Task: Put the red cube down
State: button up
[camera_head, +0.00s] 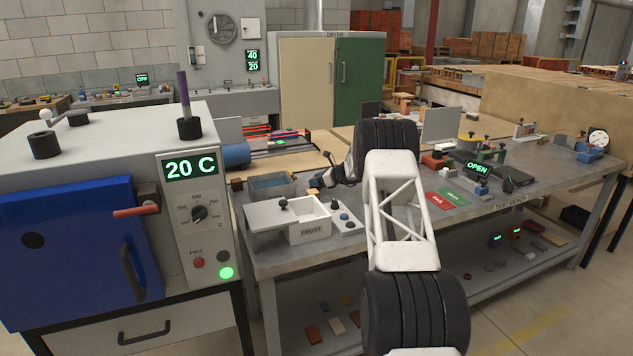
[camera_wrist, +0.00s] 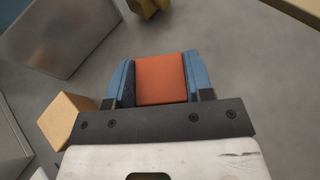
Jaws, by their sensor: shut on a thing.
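The red cube (camera_wrist: 162,78) sits between the two blue-and-black fingers of my gripper (camera_wrist: 160,74) in the wrist view. My gripper is shut on it, with a finger against each side. The grey bench top shows around and beyond the cube; I cannot tell whether the cube touches it. In the head view my gripper (camera_head: 333,177) is small and dark over the left part of the test bench (camera_head: 375,237), behind the white FROST box. I cannot make out the cube there.
A tan block (camera_wrist: 69,119) lies close left of my gripper, a grey box (camera_wrist: 62,36) beyond it, and a yellowish piece (camera_wrist: 147,6) ahead. The FROST box (camera_head: 310,233), a water tray (camera_head: 271,188) and red and green pads (camera_head: 440,200) stand on the bench.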

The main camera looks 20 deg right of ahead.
jog(key=shift+f, duration=0.1)
jog(key=o, duration=1.2)
jog(key=shift+s+d+r, duration=0.3)
jog(key=shift+d, duration=0.05)
jog(key=v, duration=1.1)
jog(key=shift+s, duration=0.1)
jog(key=shift+a+r, duration=0.1)
